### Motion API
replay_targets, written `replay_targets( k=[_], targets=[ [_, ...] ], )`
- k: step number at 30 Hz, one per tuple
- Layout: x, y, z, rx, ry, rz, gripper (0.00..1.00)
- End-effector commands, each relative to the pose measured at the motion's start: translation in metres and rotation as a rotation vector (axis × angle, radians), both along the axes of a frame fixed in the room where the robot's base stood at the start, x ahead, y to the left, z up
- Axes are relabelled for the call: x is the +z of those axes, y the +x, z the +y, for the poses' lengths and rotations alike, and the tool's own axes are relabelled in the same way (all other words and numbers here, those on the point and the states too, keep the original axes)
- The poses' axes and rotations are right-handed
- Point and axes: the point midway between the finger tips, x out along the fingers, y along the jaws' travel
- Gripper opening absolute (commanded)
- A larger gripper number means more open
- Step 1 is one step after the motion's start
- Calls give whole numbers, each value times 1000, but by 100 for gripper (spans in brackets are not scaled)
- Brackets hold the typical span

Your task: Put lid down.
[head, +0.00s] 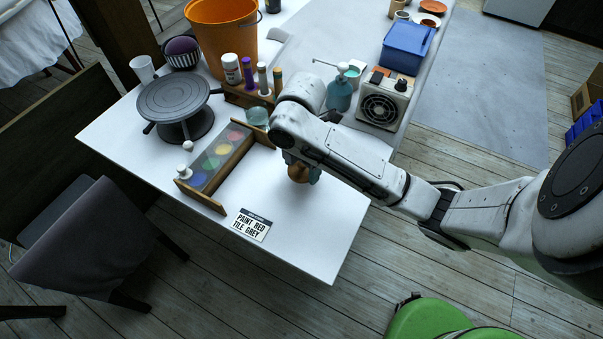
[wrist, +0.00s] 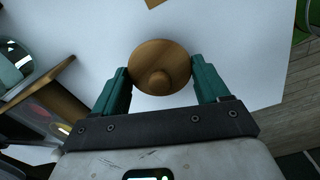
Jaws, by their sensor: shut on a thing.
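A round brown wooden lid (wrist: 150,52) with a small knob lies between the two green fingers of my gripper (wrist: 159,68) in the wrist view. The fingers are shut on it from both sides. In the head view a brown part of the lid (head: 299,173) shows under my gripper (head: 302,166), over the right part of the white table (head: 325,215). My arm hides much of it there. I cannot tell whether the lid touches the table.
A wooden paint rack (head: 245,152) with coloured wells stands left of my gripper. A sign (head: 252,225) lies near the front edge. A grey turntable (head: 176,103), an orange bucket (head: 226,38) and a teal pump bottle (head: 339,95) stand farther back. Bare table lies around the lid.

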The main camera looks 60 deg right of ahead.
Motion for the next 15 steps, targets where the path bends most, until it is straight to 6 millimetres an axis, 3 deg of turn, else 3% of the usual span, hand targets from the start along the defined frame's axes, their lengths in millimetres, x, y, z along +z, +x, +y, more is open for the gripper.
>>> replay_targets(
  k=[6, 15],
  targets=[
    [-30, 1, -1, -3, 1, 2, 46],
    [-33, 1, 0, -1, 0, 0, 46]
  ],
)
